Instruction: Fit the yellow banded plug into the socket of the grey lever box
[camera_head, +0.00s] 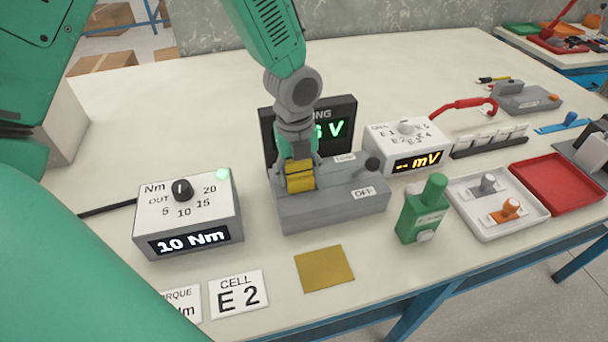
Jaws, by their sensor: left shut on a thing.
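The grey lever box (335,208) stands mid-table, with a black-knobbed lever (372,166) on its right and an OFF label beside it. My left gripper (298,166) points down over the box's left part and is shut on the yellow banded plug (300,183). The plug shows yellow with a dark band, roughly upright. Its lower end meets the box's top in the picture; the socket is hidden behind plug and gripper, so I cannot tell how far in it sits. My right gripper is not in view.
A torque box (188,212) reading 10 Nm stands left. A dark display (340,128) is behind the lever box, a mV meter (408,148) right of it. A green device (423,210), white tray (462,212) and red tray (556,184) stand right. A yellow-brown square (324,268) lies in front.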

